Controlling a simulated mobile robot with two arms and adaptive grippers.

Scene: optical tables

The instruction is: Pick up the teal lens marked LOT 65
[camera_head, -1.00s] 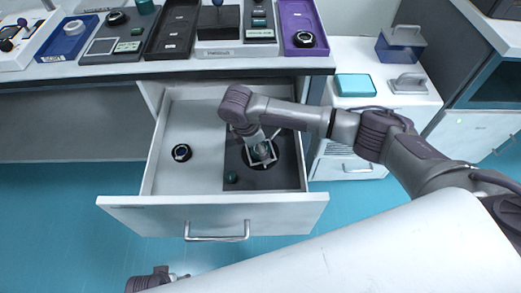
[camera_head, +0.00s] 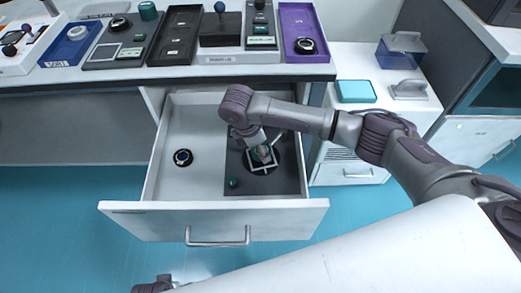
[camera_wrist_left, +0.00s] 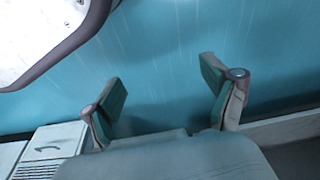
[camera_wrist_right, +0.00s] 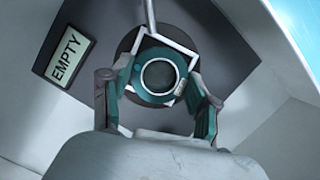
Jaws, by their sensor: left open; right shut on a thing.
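A teal round lens (camera_wrist_right: 158,75) with a clear centre is between the two fingers of my right gripper (camera_wrist_right: 158,98), which is shut on it. A small pale tag on its rim is too small to read. The lens shows partly in the head view (camera_head: 262,153), over the dark mat in the open drawer. A white square frame and a dark disc lie behind it; whether it touches them I cannot tell. My left gripper (camera_wrist_left: 164,80) is open and empty over the floor, away from the drawer.
The open drawer (camera_head: 205,102) also holds a dark ring-shaped part (camera_head: 183,157) on its left and a small green piece (camera_head: 233,182) on the mat. An "EMPTY" plate (camera_wrist_right: 69,60) lies by the lens. Trays and parts crowd the table above (camera_head: 100,73).

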